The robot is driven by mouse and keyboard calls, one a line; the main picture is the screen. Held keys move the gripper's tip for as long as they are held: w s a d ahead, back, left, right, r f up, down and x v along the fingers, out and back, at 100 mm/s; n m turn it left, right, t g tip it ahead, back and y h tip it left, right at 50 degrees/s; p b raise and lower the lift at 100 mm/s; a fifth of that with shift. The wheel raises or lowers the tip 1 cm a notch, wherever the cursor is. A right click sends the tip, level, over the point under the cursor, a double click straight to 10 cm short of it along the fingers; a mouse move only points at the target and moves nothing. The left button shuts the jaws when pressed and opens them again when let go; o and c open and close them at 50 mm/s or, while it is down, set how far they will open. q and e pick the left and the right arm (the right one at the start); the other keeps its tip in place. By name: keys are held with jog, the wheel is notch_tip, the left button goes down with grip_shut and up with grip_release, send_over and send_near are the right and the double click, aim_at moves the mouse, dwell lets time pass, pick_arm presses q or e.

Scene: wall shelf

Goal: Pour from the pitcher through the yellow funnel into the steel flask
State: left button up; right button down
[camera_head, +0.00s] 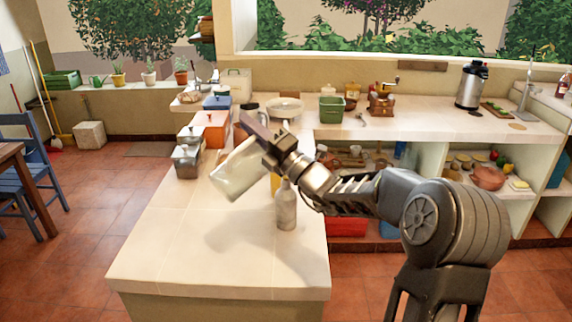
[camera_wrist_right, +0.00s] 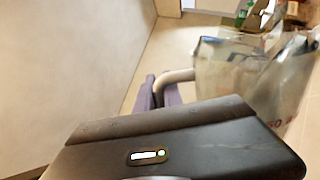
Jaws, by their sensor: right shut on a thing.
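My right gripper (camera_head: 262,135) is shut on the handle of the clear pitcher (camera_head: 236,172). The pitcher is held tilted above the counter, to the upper left of the flask. In the right wrist view, the gripper's purple pads (camera_wrist_right: 160,95) close around the handle, and the pitcher's clear wall (camera_wrist_right: 235,75) shows at the right. The steel flask (camera_head: 286,208) stands upright on the counter below my right wrist. My left gripper is out of view.
A green bin (camera_head: 332,109), a coffee grinder (camera_head: 381,103) and a steel dispenser (camera_head: 470,85) stand on the back counter. The front counter (camera_head: 200,262) is clear.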

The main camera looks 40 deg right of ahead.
aim_at(238, 157)
jog(key=shift+r, duration=0.2)
dwell(0.6)
jog(key=a+f+n+y+b, duration=0.1)
jog(key=f+n+b, duration=0.1)
jog(key=a+f+n+g+b, duration=0.1)
jog(key=a+f+b, duration=0.1)
jog(key=b, duration=0.1)
jog(key=shift+s+n+y, duration=0.2)
jog(key=shift+n+y, duration=0.2)
jog(key=shift+a+f+n+g+y+b, duration=0.15)
jog(key=shift+a+f+n+g, duration=0.1)
jog(key=shift+n, duration=0.25)
jog(key=shift+a+f+n+g+y+b, duration=0.15)
jog(key=shift+a+n, duration=0.1)
jog(key=shift+n, duration=0.25)
jog(key=shift+w+r+p, duration=0.1)
jog(key=shift+r+p, duration=0.3)
jog(key=shift+p, duration=0.05)
